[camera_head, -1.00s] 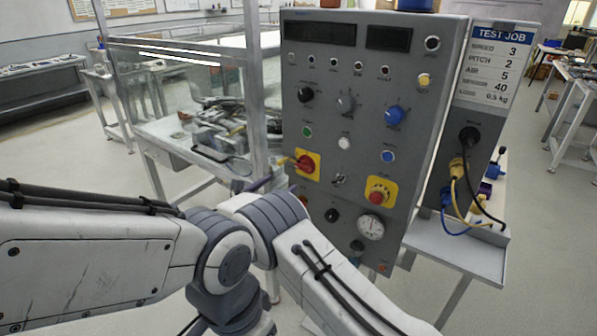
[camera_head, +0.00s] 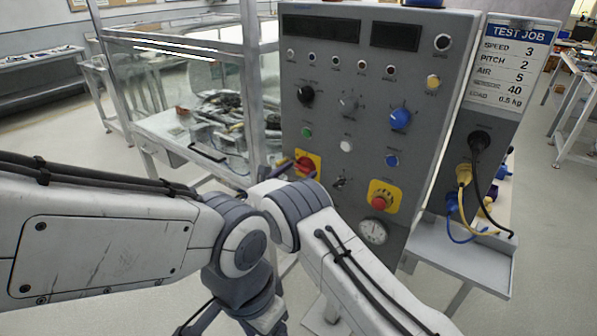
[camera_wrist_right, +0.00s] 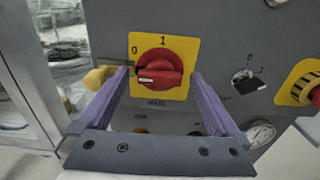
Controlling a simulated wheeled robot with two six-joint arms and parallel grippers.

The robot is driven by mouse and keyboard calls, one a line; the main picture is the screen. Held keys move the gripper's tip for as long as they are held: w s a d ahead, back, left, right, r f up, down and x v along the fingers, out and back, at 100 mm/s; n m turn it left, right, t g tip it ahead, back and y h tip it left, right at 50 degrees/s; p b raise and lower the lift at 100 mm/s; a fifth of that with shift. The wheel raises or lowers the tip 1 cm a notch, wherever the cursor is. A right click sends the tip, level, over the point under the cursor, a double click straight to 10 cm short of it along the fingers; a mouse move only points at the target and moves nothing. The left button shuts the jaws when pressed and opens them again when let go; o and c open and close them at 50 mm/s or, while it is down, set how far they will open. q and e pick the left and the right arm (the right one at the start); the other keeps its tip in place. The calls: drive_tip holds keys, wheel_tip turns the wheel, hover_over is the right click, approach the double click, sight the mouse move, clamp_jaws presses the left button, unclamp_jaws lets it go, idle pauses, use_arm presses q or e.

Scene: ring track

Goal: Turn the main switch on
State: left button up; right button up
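The main switch is a red rotary handle (camera_wrist_right: 158,72) on a yellow plate (camera_wrist_right: 178,48) marked 0 at left and 1 at top. The handle lies about horizontal, its white mark at the left, toward the 0 side. In the head view the switch (camera_head: 306,162) sits low on the grey panel's left side, partly covered by my gripper. My right gripper (camera_wrist_right: 160,98) is open, its purple fingers spread left and right of the handle, with gaps visible. It also shows in the head view (camera_head: 297,172), mostly hidden behind the arm.
The grey panel (camera_head: 362,70) has several knobs and buttons, with a red emergency button (camera_head: 379,202) and a gauge (camera_head: 374,231) to the right. A yellow-ended rod (camera_wrist_right: 96,78) is just left of the left finger. A glass enclosure's post (camera_head: 250,90) stands left of the panel.

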drive_tip(key=c, duration=1.2)
drive_tip(key=shift+f+m+b, duration=0.2)
drive_tip(key=shift+m+b, duration=0.2)
drive_tip(key=shift+b, duration=0.4)
drive_tip(key=shift+s+d+f+m+b, duration=0.1)
drive_tip(key=shift+m+b, duration=4.2)
drive_tip(key=shift+b, duration=2.85)
drive_tip(key=shift+s+d+f+m+b, duration=0.1)
drive_tip(key=shift+m+b, duration=4.2)
drive_tip(key=shift+b, duration=2.85)
drive_tip(key=o, duration=1.4)
drive_tip(key=shift+r, duration=0.15)
drive_tip(key=shift+a, duration=0.1)
drive_tip(key=v, duration=1)
drive_tip(key=shift+s+a, duration=0.1)
drive_tip(key=shift+s, duration=0.05)
